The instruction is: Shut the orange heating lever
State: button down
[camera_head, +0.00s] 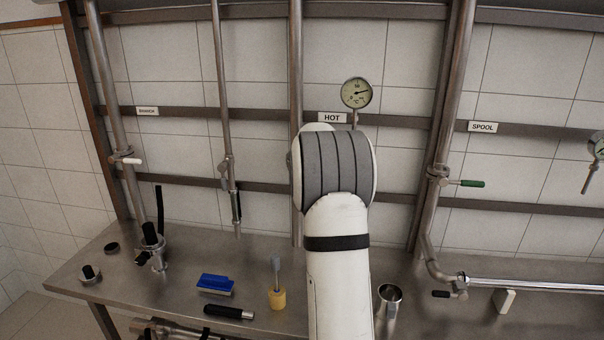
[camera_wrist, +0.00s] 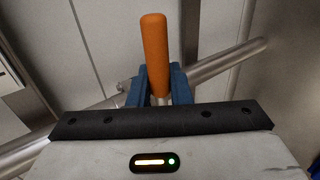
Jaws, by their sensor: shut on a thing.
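The orange lever (camera_wrist: 154,50) shows in the wrist view as an orange cylindrical handle pointing up in the picture. My gripper (camera_wrist: 158,82) has its blue fingers on either side of the lever's lower part and is shut on it. A steel pipe (camera_wrist: 228,62) runs slantwise behind the lever. The lever's joint with the pipe is hidden by my gripper. In the head view my arm covers the area below the HOT label (camera_head: 332,118), and neither the lever nor my gripper can be seen there.
A round gauge (camera_head: 357,93) sits above the HOT label. A green-handled valve (camera_head: 468,183) is on the right pipe, a white-handled one (camera_head: 128,161) on the left. The steel bench (camera_head: 190,265) holds a blue brush (camera_head: 215,284), a yellow-based tool (camera_head: 277,298) and a metal cup (camera_head: 389,300).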

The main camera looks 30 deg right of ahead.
jog(key=shift+d+r, duration=0.1)
jog(key=shift+r, duration=0.15)
jog(key=c, duration=1.5)
grip_release()
jog(key=shift+s, duration=0.15)
jog(key=shift+o, duration=0.7)
jog(key=shift+f, duration=0.1)
jog(key=b+v, duration=0.1)
jog(key=v, duration=0.6)
jog(key=shift+s+a, duration=0.15)
jog(key=shift+a, duration=0.15)
